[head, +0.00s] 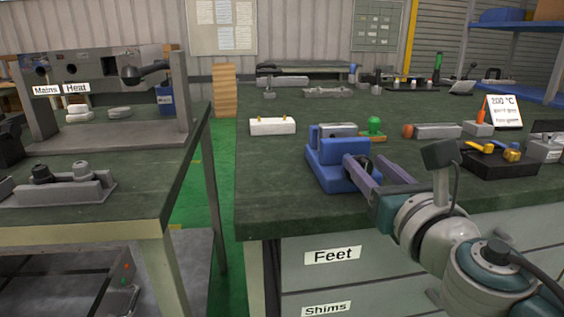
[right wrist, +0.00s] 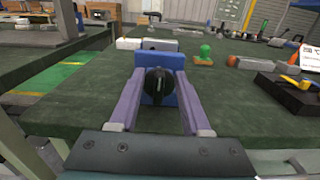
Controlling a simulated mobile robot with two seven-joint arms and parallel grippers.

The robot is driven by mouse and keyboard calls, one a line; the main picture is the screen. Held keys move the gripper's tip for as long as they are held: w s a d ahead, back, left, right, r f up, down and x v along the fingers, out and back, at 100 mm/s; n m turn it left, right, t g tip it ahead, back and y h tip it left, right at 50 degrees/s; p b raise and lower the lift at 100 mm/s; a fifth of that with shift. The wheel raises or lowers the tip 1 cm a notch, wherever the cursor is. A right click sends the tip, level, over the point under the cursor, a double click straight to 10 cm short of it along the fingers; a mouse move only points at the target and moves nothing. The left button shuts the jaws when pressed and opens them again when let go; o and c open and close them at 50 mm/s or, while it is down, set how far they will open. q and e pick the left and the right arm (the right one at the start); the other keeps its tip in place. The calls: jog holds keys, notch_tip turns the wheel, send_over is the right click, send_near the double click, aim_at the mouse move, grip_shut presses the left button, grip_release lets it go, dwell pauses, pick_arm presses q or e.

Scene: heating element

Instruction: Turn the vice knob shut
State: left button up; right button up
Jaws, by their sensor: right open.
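The blue vice (head: 325,168) stands near the front left of the green workbench. Its black knob (head: 366,165) faces me and is partly hidden by a finger in the head view. In the right wrist view the knob (right wrist: 158,84) shows as a round black disc with a light upright mark, in front of the blue vice body (right wrist: 172,62). My right gripper (head: 372,169) is open, with one purple finger on each side of the knob. My left gripper is not in view.
A white block (head: 272,126) lies left behind the vice. A green-knobbed part (head: 375,127) and a grey bar with an orange end (head: 432,131) lie behind right. A black tray (head: 500,164) with yellow-handled items is at right.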

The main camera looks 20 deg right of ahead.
grip_shut()
dwell(0.4)
